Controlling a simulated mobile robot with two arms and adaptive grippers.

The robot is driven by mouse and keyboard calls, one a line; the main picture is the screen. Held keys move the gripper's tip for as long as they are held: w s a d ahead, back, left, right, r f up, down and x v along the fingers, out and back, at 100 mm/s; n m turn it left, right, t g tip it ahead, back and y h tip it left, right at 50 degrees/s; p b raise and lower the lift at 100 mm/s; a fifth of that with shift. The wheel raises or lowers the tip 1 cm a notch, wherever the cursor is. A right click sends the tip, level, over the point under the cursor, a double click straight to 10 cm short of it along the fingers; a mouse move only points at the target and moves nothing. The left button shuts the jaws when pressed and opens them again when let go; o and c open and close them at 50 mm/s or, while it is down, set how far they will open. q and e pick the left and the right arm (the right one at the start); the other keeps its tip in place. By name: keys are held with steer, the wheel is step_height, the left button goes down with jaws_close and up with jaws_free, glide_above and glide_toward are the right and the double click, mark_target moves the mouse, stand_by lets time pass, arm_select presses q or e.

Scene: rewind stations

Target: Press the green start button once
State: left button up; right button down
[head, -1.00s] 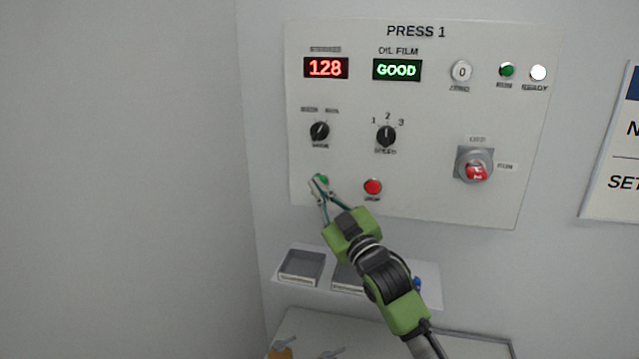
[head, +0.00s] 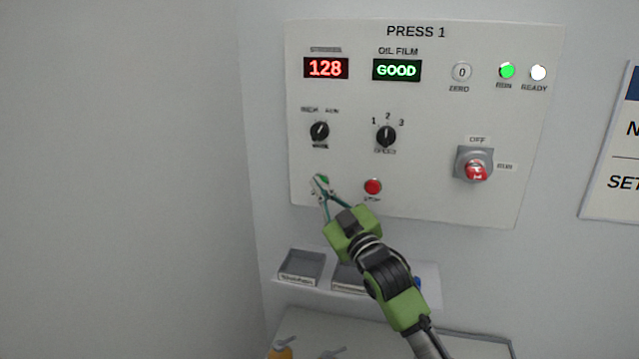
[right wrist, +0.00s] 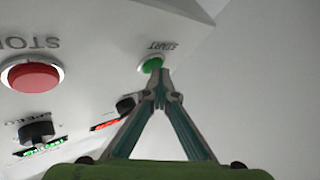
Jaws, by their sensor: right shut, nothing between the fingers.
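The green start button (head: 323,180) is on the lower left of the PRESS 1 panel (head: 440,120), partly hidden behind my right gripper (head: 319,182) in the head view. In the right wrist view the green button (right wrist: 152,64) shows under the upside-down label START. My right gripper (right wrist: 161,76) is shut and empty, its fingertips right at the button; I cannot tell whether they touch it. The green RUN lamp (head: 507,71) is lit brightly, and the white READY lamp (head: 538,73) is also bright. My left gripper is not in view.
A red stop button (head: 373,187) is just right of the gripper. Two black knobs (head: 386,136) sit above, and a red rotary switch (head: 476,170) is at the right. A shelf with trays (head: 302,267) is below the panel.

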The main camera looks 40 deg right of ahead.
steer(key=shift+s+a, duration=0.5)
steer(key=shift+a, duration=0.05)
steer(key=shift+f, duration=0.1)
steer(key=s+a+p, duration=0.1)
steer(key=a, duration=0.1)
steer(key=s+a+p, duration=0.1)
steer(key=s+a, duration=0.1)
steer(key=shift+s, duration=0.1)
steer(key=shift+d, duration=0.1)
stand_by(0.8)
